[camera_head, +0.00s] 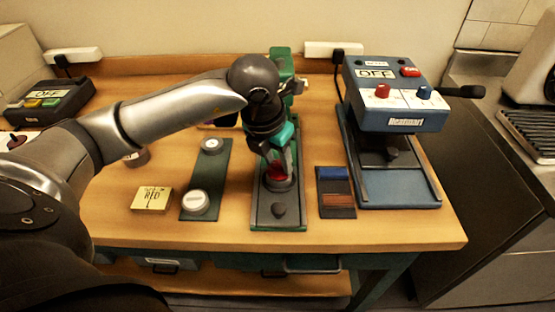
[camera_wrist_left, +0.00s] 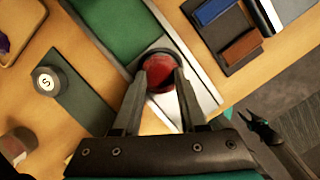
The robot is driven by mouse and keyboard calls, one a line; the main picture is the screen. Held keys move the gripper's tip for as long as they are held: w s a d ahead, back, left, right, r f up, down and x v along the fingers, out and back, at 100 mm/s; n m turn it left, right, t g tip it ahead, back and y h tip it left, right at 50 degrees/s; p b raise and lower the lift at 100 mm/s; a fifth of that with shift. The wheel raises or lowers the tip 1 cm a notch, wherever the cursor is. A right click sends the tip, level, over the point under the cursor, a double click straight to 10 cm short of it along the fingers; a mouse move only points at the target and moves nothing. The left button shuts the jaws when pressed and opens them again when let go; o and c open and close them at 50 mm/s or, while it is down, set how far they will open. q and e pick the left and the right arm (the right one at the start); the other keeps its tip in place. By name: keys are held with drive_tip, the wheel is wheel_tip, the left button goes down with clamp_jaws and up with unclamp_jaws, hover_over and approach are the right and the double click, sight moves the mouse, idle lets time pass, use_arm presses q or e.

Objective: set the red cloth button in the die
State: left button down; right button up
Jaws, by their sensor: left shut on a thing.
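The red cloth button (camera_head: 277,169) is a small red dome between the fingers of my left gripper (camera_head: 276,172). In the left wrist view the fingers (camera_wrist_left: 162,80) are shut on either side of the red button (camera_wrist_left: 161,76). The die (camera_head: 277,184) is a round dark cup on the green-edged press base (camera_head: 261,216). The button is at the die's mouth; I cannot tell whether it rests in it or is held just above. The die's rim (camera_wrist_left: 150,52) shows around the button in the left wrist view.
A green strip (camera_head: 208,170) with two white-topped discs and a yellow RED L block (camera_head: 152,199) lie left. A tray with blue and brown blocks (camera_head: 336,191) and a blue machine marked OFF (camera_head: 394,96) stand right. The front table strip is clear.

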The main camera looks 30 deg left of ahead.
use_arm(q)
drive_tip(key=shift+f+b, duration=0.55)
drive_tip(key=shift+f, duration=0.05)
drive_tip(key=c, duration=0.7)
unclamp_jaws()
drive_tip(key=shift+c, duration=0.2)
drive_tip(key=shift+r, duration=0.1)
drive_tip(key=p+v, duration=0.7)
drive_tip(key=v, duration=0.4)
